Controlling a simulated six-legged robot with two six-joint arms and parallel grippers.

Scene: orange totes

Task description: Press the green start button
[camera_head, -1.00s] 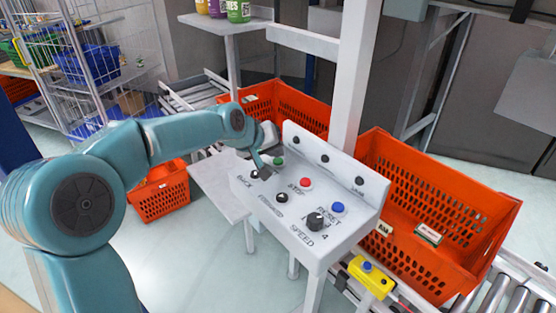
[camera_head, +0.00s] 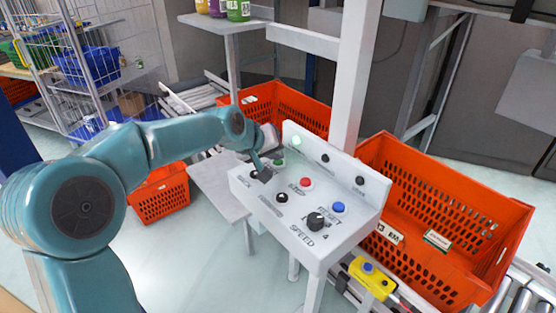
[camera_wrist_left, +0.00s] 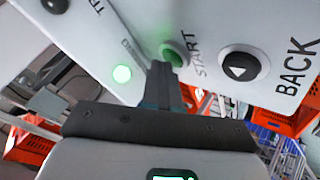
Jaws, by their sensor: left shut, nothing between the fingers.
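The green start button (camera_head: 280,162) is on the sloped top of the white control panel (camera_head: 330,250), at the far left end. It also shows in the wrist view (camera_wrist_left: 173,56), beside the START label. My left gripper (camera_head: 264,174) is shut and empty, pointing down at the panel close to the button. In the wrist view its closed fingers (camera_wrist_left: 161,84) reach to the button's near edge; I cannot tell if they touch it. A green lamp (camera_head: 297,141) on the panel's upright back is lit, and it glows in the wrist view (camera_wrist_left: 122,74).
The panel also has a red stop button (camera_head: 306,182), a blue reset button (camera_head: 339,207), black buttons and a speed knob (camera_head: 315,221). An orange tote (camera_head: 480,200) with small boxes stands on rollers to the right. A white post (camera_head: 355,70) rises behind the panel.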

